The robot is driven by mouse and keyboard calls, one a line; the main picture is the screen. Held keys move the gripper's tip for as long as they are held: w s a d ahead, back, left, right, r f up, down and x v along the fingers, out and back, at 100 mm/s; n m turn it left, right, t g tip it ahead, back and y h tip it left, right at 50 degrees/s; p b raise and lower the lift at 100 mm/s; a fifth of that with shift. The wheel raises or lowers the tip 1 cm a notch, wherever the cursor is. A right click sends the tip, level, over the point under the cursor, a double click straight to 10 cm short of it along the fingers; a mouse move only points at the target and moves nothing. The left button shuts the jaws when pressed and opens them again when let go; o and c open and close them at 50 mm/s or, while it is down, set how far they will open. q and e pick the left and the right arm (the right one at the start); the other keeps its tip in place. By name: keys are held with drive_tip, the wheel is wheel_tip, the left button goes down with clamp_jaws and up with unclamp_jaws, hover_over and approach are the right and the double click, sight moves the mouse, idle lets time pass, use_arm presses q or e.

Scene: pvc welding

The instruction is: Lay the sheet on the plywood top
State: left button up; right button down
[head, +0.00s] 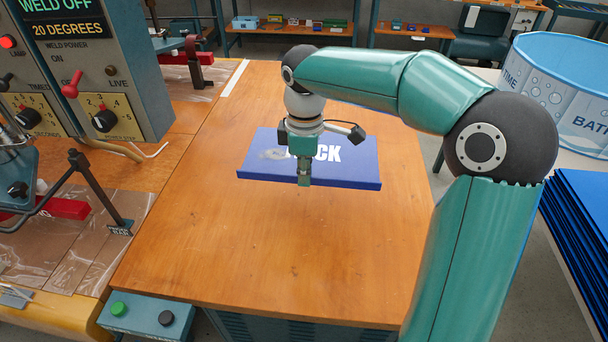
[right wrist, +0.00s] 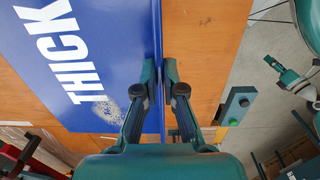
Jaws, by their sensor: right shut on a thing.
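The sheet (head: 345,170) is blue with white lettering. It is level over the plywood top (head: 250,240), toward its far half; I cannot tell whether it touches the wood. My right gripper (head: 304,181) reaches down to the sheet's near edge and hides part of the lettering. In the right wrist view the sheet (right wrist: 75,85) reads "THICK" and has a pale speckled patch; the right gripper's fingers (right wrist: 161,95) are shut on its edge. A teal and grey part at that view's right looks like my left gripper (right wrist: 285,75), its jaws unclear.
The welding machine (head: 90,60) stands left of the top, with a clear film-covered bench (head: 60,230). A button box (head: 148,315) is at the near left corner. More blue sheets (head: 580,230) and a blue tub (head: 560,85) are at right. The near plywood is clear.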

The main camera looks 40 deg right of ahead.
sight(305, 237)
wheel_tip(305, 237, down, 19)
drive_tip(key=shift+f+b, duration=0.2)
drive_tip(key=shift+b, duration=0.35)
drive_tip(key=c, duration=1.3)
unclamp_jaws()
wheel_tip(305, 237, up, 12)
drive_tip(key=shift+s+r+p, duration=0.1)
drive_tip(key=shift+p, duration=0.25)
